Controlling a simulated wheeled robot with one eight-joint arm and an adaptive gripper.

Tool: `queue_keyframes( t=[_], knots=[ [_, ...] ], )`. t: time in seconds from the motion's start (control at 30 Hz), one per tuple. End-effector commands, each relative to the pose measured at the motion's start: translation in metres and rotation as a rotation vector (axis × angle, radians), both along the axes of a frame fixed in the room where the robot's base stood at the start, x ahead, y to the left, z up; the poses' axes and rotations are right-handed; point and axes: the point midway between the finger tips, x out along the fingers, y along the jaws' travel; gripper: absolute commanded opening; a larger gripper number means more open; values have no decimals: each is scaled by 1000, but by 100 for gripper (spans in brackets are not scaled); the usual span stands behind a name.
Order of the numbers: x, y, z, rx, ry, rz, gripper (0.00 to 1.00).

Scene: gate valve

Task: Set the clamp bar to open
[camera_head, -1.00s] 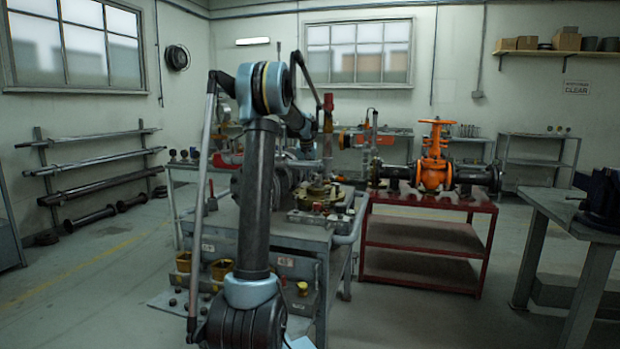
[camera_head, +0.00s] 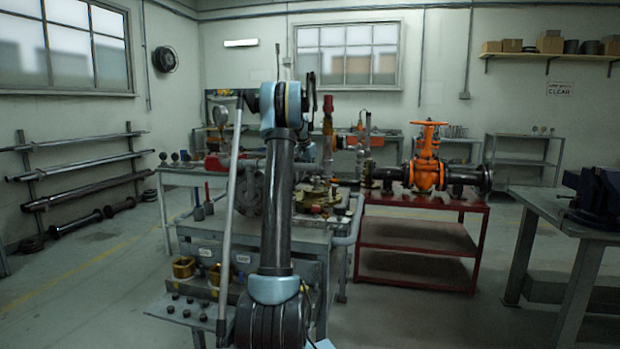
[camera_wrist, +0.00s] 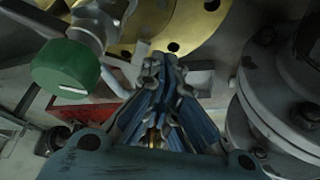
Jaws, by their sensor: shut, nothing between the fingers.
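My gripper (camera_wrist: 161,62) shows in the wrist view with its blue fingers together and nothing between them. Its tips are over a grey bench top, just below a brass flange disc (camera_wrist: 185,22). A green round knob (camera_wrist: 65,70) on a grey fitting is to the left of the tips. A red strip (camera_wrist: 92,106) lies beyond and left of the fingers, partly hidden by them. I cannot tell which piece is the clamp bar. In the head view my arm hides the gripper and part of the grey workbench (camera_head: 320,238).
A grey bolted flange (camera_wrist: 262,115) stands close to the right of my gripper. In the head view an orange gate valve (camera_head: 426,172) sits on a red stand (camera_head: 418,240) right of the bench. A vise (camera_head: 598,195) is at far right. Floor shows between stand and vise table.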

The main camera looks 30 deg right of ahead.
Motion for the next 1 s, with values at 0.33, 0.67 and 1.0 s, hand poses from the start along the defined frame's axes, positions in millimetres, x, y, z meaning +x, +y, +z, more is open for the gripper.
queue_keyframes(
  t=[0.33,0.67,1.0],
  knots=[
    [8,-29,0,0,0,-186,0],
    [9,-40,0,0,0,-182,0],
    [9,-41,0,0,-1,-182,0]
  ],
)
